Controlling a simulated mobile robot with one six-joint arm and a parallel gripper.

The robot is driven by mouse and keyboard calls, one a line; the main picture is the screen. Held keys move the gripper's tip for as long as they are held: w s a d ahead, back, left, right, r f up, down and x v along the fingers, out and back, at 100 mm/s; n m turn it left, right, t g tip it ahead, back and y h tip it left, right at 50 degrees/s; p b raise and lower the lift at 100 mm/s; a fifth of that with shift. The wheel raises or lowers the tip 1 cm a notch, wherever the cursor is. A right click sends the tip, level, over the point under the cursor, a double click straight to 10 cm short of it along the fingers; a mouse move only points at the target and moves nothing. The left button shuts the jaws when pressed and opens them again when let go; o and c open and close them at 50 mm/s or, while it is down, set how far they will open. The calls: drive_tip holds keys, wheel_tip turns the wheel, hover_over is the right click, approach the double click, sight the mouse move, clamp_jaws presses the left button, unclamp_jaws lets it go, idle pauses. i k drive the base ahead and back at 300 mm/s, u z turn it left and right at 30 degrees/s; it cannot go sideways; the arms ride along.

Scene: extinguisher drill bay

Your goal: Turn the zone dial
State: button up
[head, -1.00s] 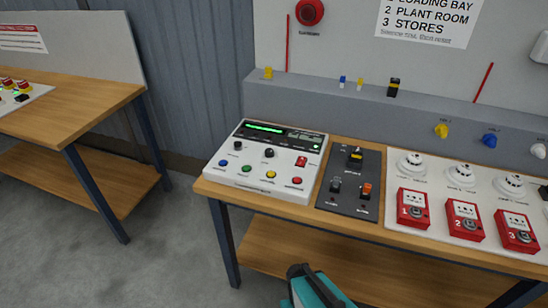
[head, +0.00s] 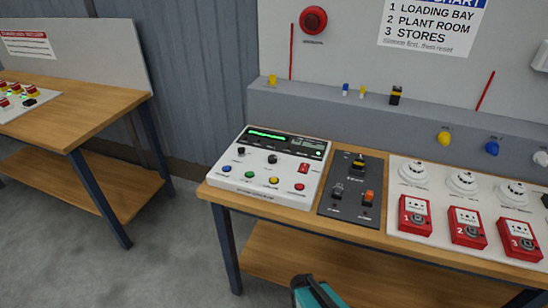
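The white control panel (head: 228,187) sits at the left end of the right bench. It has a lit green display (head: 267,134), a left black knob (head: 241,152), a right black knob (head: 272,159), a red switch and a row of coloured buttons. The labels are too small to read, so I cannot tell which knob is the zone dial. A teal and black part of my arm (head: 320,294) shows at the bottom edge, in front of the bench and well apart from the panel. No gripper fingers show.
A dark switch plate (head: 345,207) lies right of the panel, then a white board with smoke detectors and red call points (head: 415,215). A grey ledge (head: 310,108) runs behind. Another bench (head: 95,125) stands left, with open floor between.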

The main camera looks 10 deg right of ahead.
sight(272, 159)
drive_tip(key=k, duration=0.95)
drive_tip(key=u, duration=0.05)
